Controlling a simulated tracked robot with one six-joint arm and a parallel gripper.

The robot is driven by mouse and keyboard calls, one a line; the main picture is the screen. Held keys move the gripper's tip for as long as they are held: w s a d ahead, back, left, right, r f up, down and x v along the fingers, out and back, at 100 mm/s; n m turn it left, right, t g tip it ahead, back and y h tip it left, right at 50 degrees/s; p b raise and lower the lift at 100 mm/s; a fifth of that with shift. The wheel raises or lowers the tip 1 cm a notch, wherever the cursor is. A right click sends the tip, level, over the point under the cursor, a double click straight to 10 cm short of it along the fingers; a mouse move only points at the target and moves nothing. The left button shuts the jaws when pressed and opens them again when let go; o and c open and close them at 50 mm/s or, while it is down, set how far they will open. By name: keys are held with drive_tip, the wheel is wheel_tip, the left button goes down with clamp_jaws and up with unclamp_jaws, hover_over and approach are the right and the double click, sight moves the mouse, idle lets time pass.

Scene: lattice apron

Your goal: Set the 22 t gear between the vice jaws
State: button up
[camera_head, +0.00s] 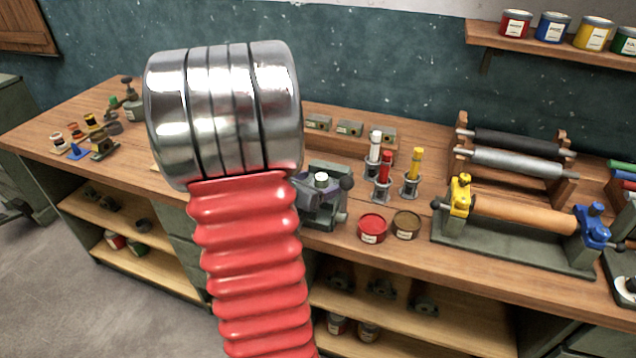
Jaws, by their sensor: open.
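A grey-green vice (328,207) stands at the front edge of the wooden bench, just right of my arm. A small pale round-topped piece (321,178) shows at its top; I cannot tell whether it sits between the jaws or is part of the vice. My arm, with a shiny ringed metal section and red ribbed sleeve, covers the bench left of the vice and part of the vice's left side. My gripper does not show. No gear can be made out as the 22 t one; it may be hidden or too small to tell.
Right of the vice are a red tin (372,228), a brown tin (406,224) and upright red (384,169), white (375,146) and yellow (416,164) handled pieces in holders. A roller stand (513,241) and rack (464,184) stand farther right. Small items crowd the far left.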

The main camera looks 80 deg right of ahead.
drive_tip(key=shift+r, duration=0.1)
drive_tip(key=shift+w+a+r, duration=0.25)
drive_tip(key=shift+a+r, duration=0.05)
drive_tip(key=shift+a, duration=0.3)
drive_tip(key=v, duration=1)
drive_tip(key=shift+a+r, duration=0.1)
drive_tip(key=shift+a, duration=0.2)
drive_tip(key=shift+w, duration=0.1)
drive_tip(key=w+a+r+m+t+y, duration=0.2)
drive_tip(key=w+a+m+t+y, duration=0.1)
drive_tip(key=a, duration=1.1)
drive_tip(key=w+a+r+m+t+y, duration=0.2)
drive_tip(key=w+a+m+y, duration=0.3)
drive_tip(key=a, duration=1)
drive_tip(key=w+a+r+m+t+y, duration=0.2)
drive_tip(key=w+a+m+t+y, duration=0.2)
drive_tip(key=a, duration=1.1)
drive_tip(key=shift+w+r+m+t, duration=0.3)
drive_tip(key=shift+w+r+m, duration=0.1)
drive_tip(key=shift+w+m, duration=0.75)
